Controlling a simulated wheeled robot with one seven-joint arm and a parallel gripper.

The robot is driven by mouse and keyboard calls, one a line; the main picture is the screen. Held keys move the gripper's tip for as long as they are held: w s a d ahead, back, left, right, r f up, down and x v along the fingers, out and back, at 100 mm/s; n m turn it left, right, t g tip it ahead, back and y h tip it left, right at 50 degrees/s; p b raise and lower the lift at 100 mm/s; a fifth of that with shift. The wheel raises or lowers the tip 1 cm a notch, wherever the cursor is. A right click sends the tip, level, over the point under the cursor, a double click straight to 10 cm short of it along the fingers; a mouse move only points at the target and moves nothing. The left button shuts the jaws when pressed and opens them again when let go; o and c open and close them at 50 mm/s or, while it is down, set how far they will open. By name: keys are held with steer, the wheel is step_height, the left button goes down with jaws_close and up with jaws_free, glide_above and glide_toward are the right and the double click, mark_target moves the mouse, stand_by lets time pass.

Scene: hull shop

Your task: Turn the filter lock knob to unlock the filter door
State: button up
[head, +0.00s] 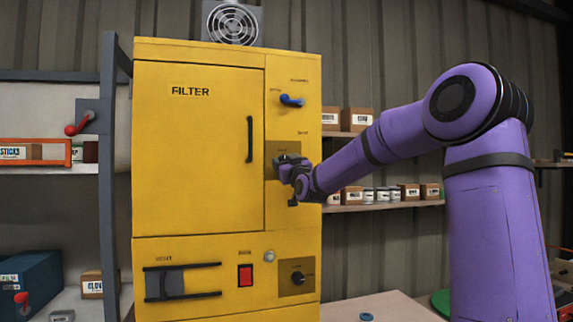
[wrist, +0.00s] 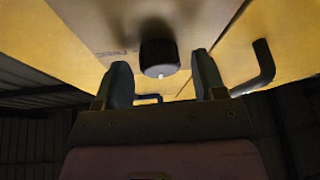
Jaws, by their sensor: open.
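The yellow cabinet has a filter door (head: 195,150) marked FILTER, which looks closed. It has a black bar handle (head: 250,139), which also shows at the right of the wrist view (wrist: 260,65). The lock knob (wrist: 159,57) is round and black with a pale mark on its face. In the head view my gripper (head: 288,170) is at the knob's brown plate (head: 271,168) and largely hides the knob. In the wrist view my gripper (wrist: 161,72) is open, with one finger on each side of the knob and gaps between.
A blue lever (head: 291,100) sits above the knob plate. Lower down are a vent slider (head: 172,284), a red switch (head: 245,276) and another black knob (head: 298,278). A shelf with boxes (head: 358,120) stands behind to the right; a dark post (head: 108,170) stands left.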

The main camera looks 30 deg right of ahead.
steer(key=c, duration=0.9)
steer(key=shift+a+m, duration=0.1)
steer(key=shift+m, duration=0.2)
steer(key=shift+w+a+r+m+g+h, duration=0.15)
steer(key=shift+m+g+h, duration=1.15)
steer(key=shift+m, duration=2.6)
steer(key=shift+s+a+f+m+g+h, duration=0.1)
steer(key=shift+m+g+h, duration=1.2)
steer(key=shift+m, duration=2.6)
steer(key=shift+w+a+r+m+g+h, duration=0.15)
steer(key=shift+m+g+h, duration=1.1)
steer(key=shift+m, duration=2.65)
steer(key=shift+s+m+t+h, duration=0.1)
steer(key=shift+m+t+h, duration=0.15)
steer(key=shift+m+t, duration=0.1)
